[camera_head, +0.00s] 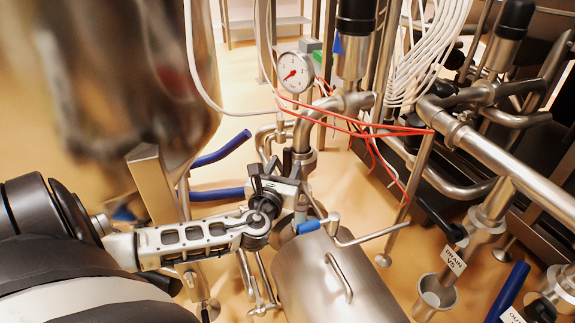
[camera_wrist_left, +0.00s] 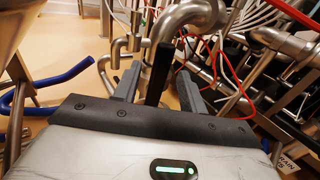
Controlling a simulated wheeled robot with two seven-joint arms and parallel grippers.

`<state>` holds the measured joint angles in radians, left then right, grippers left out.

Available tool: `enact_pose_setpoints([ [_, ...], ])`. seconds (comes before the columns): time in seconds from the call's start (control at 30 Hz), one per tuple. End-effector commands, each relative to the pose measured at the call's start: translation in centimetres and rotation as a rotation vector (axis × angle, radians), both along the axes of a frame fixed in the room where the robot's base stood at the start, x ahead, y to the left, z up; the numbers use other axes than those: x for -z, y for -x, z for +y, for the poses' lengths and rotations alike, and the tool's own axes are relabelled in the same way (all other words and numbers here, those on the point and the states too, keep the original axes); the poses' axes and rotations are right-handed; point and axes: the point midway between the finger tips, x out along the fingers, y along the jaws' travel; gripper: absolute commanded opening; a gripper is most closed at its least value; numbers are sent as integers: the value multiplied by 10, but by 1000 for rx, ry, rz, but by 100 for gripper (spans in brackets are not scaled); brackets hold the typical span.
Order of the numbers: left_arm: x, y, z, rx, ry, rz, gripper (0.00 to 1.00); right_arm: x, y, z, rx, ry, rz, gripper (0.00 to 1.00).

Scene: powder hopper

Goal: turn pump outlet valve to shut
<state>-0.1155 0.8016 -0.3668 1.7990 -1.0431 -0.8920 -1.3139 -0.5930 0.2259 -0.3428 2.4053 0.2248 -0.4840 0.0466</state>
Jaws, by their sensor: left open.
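My left gripper (camera_head: 276,178) is near the middle of the head view, close to an upright steel pipe below the gauge. In the left wrist view its two grey fingers (camera_wrist_left: 158,72) are apart. A black upright valve handle (camera_wrist_left: 159,80) stands between them; I cannot tell whether a finger touches it. In the head view the handle is mostly hidden by the gripper, with a dark tip (camera_head: 287,160) showing. No readable label marks it as the pump outlet valve. My right gripper is not in view.
A steel housing (camera_head: 320,280) with a loop handle sits just below the gripper. A gauge (camera_head: 294,72) and red cables (camera_head: 350,125) are above it. Blue pipes (camera_head: 220,193) lie left. A drain valve label (camera_head: 454,259) and a black lever (camera_head: 438,218) are right.

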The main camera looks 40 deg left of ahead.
Motion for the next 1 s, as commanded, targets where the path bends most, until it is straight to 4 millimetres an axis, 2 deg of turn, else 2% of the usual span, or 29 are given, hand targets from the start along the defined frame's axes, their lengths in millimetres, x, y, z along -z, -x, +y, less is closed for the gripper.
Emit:
enact_pose_setpoints([
  [0.1, 1, -15, 8, -1, -2, -1, 42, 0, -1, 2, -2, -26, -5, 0],
  [0.2, 1, -23, 11, -1, -1, 0, 42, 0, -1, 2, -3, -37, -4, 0],
  [0.57, 0, -27, 13, 0, 0, 1, 42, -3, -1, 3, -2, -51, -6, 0],
  [0.67, 0, -27, 13, 0, 0, 0, 17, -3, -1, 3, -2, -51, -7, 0],
  [0.7, 0, -27, 13, 0, 0, 0, 6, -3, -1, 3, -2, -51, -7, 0],
  [0.73, 0, -27, 13, 0, 0, 0, 0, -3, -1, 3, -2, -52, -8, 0],
  [1.0, 1, -30, 10, 9, 13, -6, 0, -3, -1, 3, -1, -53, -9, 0],
])
